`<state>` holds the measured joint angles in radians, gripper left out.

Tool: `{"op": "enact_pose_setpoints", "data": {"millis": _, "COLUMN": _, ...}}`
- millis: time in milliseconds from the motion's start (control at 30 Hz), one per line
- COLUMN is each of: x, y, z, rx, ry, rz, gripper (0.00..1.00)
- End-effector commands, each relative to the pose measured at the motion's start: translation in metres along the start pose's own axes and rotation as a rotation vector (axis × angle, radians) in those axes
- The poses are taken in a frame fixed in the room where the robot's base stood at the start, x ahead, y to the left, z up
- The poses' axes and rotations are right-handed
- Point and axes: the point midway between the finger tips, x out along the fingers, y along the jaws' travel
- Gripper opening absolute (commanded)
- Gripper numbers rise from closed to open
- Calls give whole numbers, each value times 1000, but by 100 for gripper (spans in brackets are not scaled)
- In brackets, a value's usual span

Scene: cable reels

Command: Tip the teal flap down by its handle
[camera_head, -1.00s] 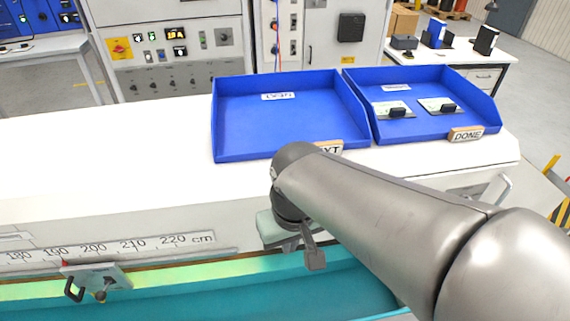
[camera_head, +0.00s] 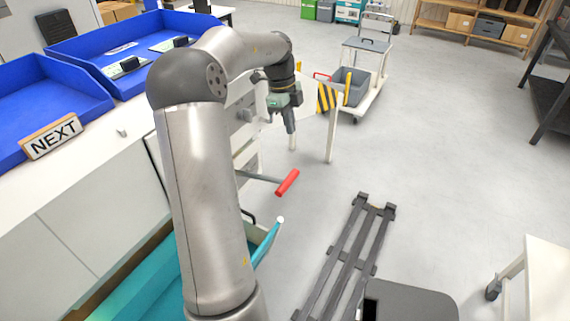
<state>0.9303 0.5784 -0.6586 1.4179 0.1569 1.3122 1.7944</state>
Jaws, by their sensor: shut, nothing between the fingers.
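A teal trough-like surface (camera_head: 150,283) runs along the front of the white bench at lower left, partly hidden by my arm. A narrow teal panel edge (camera_head: 265,243) with a pale tip stands tilted at its right end; I take this to be the flap, though its outline is mostly hidden. A dark curved handle (camera_head: 248,215) shows close to it. A red grip (camera_head: 288,182) on a grey rod sticks out just above. My gripper (camera_head: 290,128) points downward, shut and empty, above and apart from the red grip and the teal panel.
Blue trays (camera_head: 60,110) and a NEXT sign (camera_head: 52,137) sit on the bench at left. A yellow-black striped panel (camera_head: 327,97) stands just right of my gripper. A trolley (camera_head: 365,75) is behind. Dark floor rails (camera_head: 350,255) run at lower right; open floor lies beyond.

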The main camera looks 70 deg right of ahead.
Motion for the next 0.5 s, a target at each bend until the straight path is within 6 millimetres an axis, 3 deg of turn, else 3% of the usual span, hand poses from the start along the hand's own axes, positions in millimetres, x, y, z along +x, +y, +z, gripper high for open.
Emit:
{"op": "enact_pose_setpoints", "data": {"millis": 267, "x": 28, "y": -6, "z": -6, "rx": 35, "ry": 8, "rz": 2, "gripper": 0}}
{"op": "enact_pose_setpoints", "data": {"millis": 500, "x": 80, "y": -5, "z": -6, "rx": 33, "ry": 8, "rz": 3, "gripper": 0}}
